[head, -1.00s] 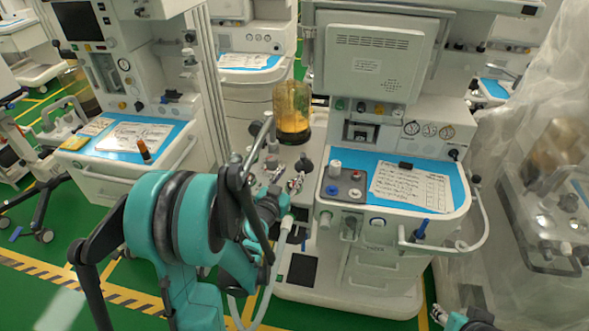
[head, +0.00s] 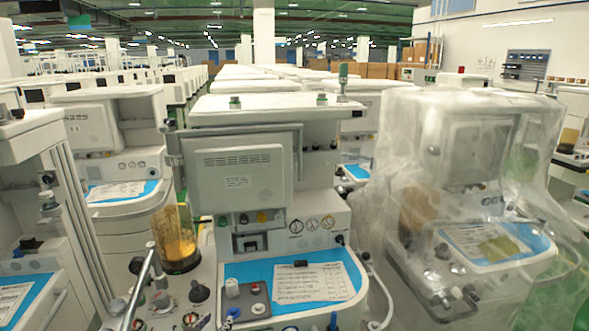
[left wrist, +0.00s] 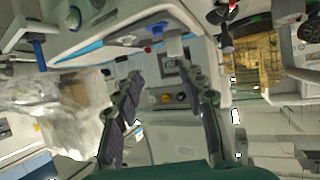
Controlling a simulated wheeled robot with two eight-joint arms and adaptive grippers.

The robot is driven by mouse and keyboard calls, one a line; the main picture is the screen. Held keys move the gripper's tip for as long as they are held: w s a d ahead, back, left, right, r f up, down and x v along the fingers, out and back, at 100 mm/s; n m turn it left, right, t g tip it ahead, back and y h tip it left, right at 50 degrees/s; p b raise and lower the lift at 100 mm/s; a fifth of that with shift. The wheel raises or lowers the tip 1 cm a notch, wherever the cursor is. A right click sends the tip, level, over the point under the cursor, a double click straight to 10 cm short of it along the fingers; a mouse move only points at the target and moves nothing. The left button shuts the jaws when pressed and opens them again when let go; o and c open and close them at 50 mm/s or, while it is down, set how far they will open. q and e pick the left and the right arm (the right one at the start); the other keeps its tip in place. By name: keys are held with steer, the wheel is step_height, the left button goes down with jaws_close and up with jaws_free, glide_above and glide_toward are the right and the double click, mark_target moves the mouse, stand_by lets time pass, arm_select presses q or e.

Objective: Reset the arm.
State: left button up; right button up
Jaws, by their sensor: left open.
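My left gripper (left wrist: 163,75) shows in the left wrist view, with its two dark fingers apart and nothing between them. In the head view, a white cart with a grey rear panel (head: 240,180) stands in the middle. My left gripper cannot be clearly made out there. My right gripper is in neither view.
The cart has a blue worktop (head: 235,270) with a paper sheet (head: 310,283) and a dark knob tray (head: 247,300). An amber canister (head: 175,246) stands to its left. A plastic-wrapped cart (head: 470,150) stands close on the right. Rows of carts fill the hall behind.

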arm_select(q)
steer(key=s+d+f+n+g+y, duration=0.1)
steer(key=s+g, duration=0.2)
steer(key=s, duration=0.6)
steer(key=s+d+f+g+y, duration=0.1)
steer(key=s+g, duration=0.2)
steer(key=s, duration=0.6)
steer(key=shift+s+d+n, duration=0.25)
steer(key=shift+d+n, duration=0.05)
steer(key=shift+n, duration=0.1)
steer(key=shift+f, duration=0.1)
